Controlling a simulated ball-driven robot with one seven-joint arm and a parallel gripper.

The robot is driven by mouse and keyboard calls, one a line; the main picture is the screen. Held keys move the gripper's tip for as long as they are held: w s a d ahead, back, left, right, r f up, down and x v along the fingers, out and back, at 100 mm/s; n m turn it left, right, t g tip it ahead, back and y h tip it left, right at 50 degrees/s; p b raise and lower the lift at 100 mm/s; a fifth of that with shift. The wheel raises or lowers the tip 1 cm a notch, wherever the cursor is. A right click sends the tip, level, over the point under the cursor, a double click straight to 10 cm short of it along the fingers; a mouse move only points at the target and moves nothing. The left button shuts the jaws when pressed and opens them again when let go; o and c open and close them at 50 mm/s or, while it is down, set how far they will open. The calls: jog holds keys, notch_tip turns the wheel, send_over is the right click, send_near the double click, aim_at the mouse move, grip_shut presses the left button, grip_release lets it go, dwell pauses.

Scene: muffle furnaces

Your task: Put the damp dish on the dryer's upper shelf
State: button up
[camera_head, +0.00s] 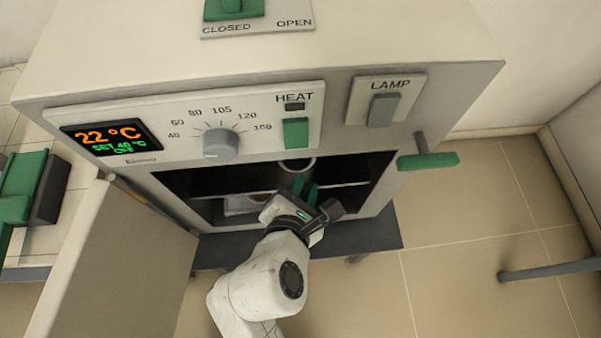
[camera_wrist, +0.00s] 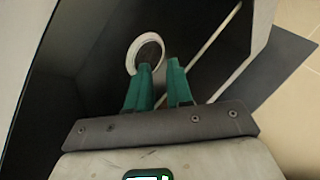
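The dryer (camera_head: 340,85) stands with its chamber open. A small round dish (camera_head: 298,163) with a pale rim and dark middle is inside, near the upper shelf (camera_head: 345,185); whether it rests there I cannot tell. In the wrist view the dish (camera_wrist: 132,55) shows just beyond the fingertips, its lower edge partly covered by the left finger. My gripper (camera_head: 305,186) reaches into the chamber mouth. Its green fingers (camera_wrist: 159,64) are apart with a gap between them; no dish is clearly clamped there.
The dryer door (camera_head: 110,260) is swung open at the left. A pale object (camera_head: 245,204) sits lower in the chamber, partly hidden. A green handle (camera_head: 428,160) juts out at the right. The display (camera_head: 112,137) reads 22 °C, set 40 °C, off.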

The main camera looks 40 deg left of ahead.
jog(key=shift+v, duration=1.25)
jog(key=shift+w, duration=0.1)
jog(key=w+d+f+m+g+h, duration=0.1)
jog(key=w+d+f+m+h, duration=0.15)
jog(key=d+m, duration=0.5)
jog(key=w+d+f+m+g+h, duration=0.15)
jog(key=d+f+m, duration=0.3)
jog(key=d, duration=0.65)
jog(key=w+d+f+m+g+h, duration=0.1)
jog(key=d+f+m+g+h, duration=0.1)
jog(key=d+m, duration=0.65)
jog(key=s+d+f+m+g, duration=0.1)
jog(key=s+d+m+g, duration=0.1)
jog(key=s+d+m, duration=0.4)
jog(key=s+d+f+m+g, duration=0.2)
jog(key=s+d+m, duration=0.4)
jog(key=d+m, duration=0.4)
jog(key=shift+s+f+g, duration=0.35)
